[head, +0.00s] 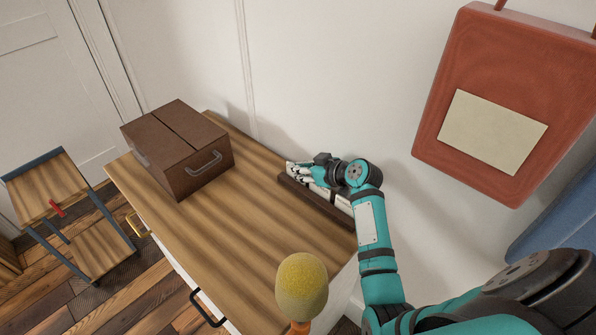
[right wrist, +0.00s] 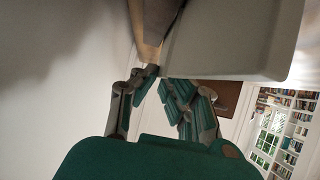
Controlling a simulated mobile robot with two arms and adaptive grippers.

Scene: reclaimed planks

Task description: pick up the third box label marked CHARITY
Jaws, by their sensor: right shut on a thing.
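My right gripper (head: 303,168) is at the wall side of the wooden dresser top, over a long dark brown holder (head: 325,208). Pale, flat pieces that look like box labels (head: 340,202) lie along this holder. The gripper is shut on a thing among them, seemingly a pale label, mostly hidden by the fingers. No CHARITY lettering can be read, so I cannot tell which label it is. In the right wrist view the fingers (right wrist: 152,92) are close to the dresser edge. My left gripper is not in view.
A brown box (head: 180,150) with a handle stands on the dresser top (head: 230,220). A yellow-topped, rounded thing (head: 302,285) rises at the front. A red wall hanging (head: 438,110) is at right. A small cart (head: 45,190) stands at left. The dresser's middle is clear.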

